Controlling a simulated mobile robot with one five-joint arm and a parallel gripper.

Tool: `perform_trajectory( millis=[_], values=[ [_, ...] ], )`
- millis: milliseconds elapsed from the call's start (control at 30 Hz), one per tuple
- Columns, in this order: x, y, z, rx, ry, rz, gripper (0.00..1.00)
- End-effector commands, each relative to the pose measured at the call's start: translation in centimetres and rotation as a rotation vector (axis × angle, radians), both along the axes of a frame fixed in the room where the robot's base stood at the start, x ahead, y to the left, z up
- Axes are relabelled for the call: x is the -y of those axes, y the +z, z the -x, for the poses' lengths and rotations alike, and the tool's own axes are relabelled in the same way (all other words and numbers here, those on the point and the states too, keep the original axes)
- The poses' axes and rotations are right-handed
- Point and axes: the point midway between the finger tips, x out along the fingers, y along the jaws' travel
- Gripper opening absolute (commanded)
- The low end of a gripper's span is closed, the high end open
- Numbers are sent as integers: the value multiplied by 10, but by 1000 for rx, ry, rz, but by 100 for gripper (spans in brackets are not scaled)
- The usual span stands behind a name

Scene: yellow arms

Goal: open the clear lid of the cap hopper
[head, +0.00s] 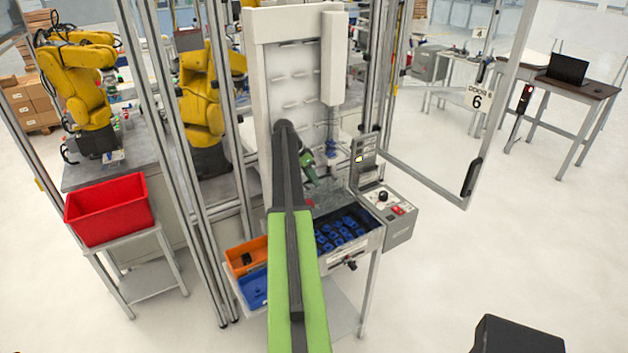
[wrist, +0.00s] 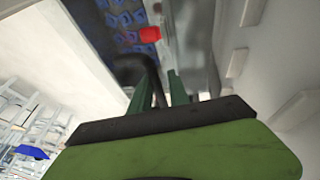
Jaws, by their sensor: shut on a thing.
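The cap hopper (head: 366,243) is a metal bin with blue caps (head: 342,232) inside, in the middle of the head view. The caps also show at the top of the wrist view (wrist: 118,20). My gripper (head: 308,168), with green fingers, is above the hopper's back part. In the wrist view my gripper (wrist: 163,85) is shut at a dark curved handle (wrist: 140,68), which appears to be the lid's. The clear lid is hard to make out, and its angle cannot be told. My arm hides the hopper's left part in the head view.
An orange bin (head: 246,256) and a blue bin (head: 254,290) sit left of the hopper. A control box (head: 390,212) is at its right. A white panel (head: 285,75) stands behind. Frame posts (head: 205,180) rise at left. A red part (wrist: 150,34) shows in the wrist view.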

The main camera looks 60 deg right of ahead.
Motion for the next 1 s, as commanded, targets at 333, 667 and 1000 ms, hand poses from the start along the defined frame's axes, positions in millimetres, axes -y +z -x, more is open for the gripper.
perform_trajectory(
  millis=[333,667,1000],
  values=[
    [4,0,-10,17,17,17,34],
    [4,2,-8,15,16,17,34],
    [0,61,12,15,13,19,34]
  ],
)
